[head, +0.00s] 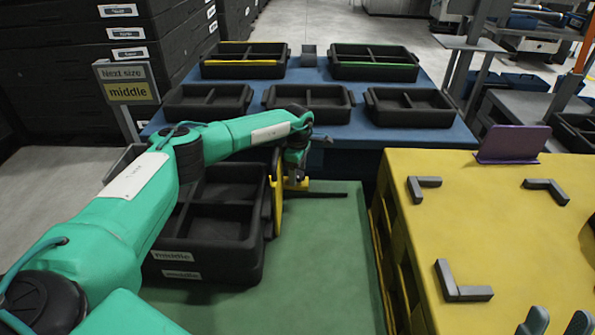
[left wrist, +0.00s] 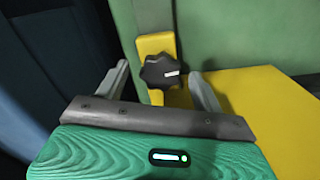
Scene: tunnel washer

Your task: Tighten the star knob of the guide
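The star knob (left wrist: 162,70) is dark, lobed and has a white mark. It sits on the yellow guide (left wrist: 150,45) in the left wrist view. My left gripper (left wrist: 160,83) is open, with one finger on each side of the knob; I cannot tell whether either touches it. In the head view the yellow guide (head: 277,197) stands along the right side of the stacked black trays (head: 212,260). My left gripper (head: 298,170) is there, and the knob is hidden. My right gripper (head: 558,322) shows only two separated fingertips at the bottom right, with nothing between them.
The trays stand on a green surface (head: 325,270), bare to their right. A yellow table (head: 500,230) with grey corner brackets and a purple plate (head: 512,143) is at the right. Several black trays lie on a blue table behind. A sign (head: 130,90) reads "Next size middle".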

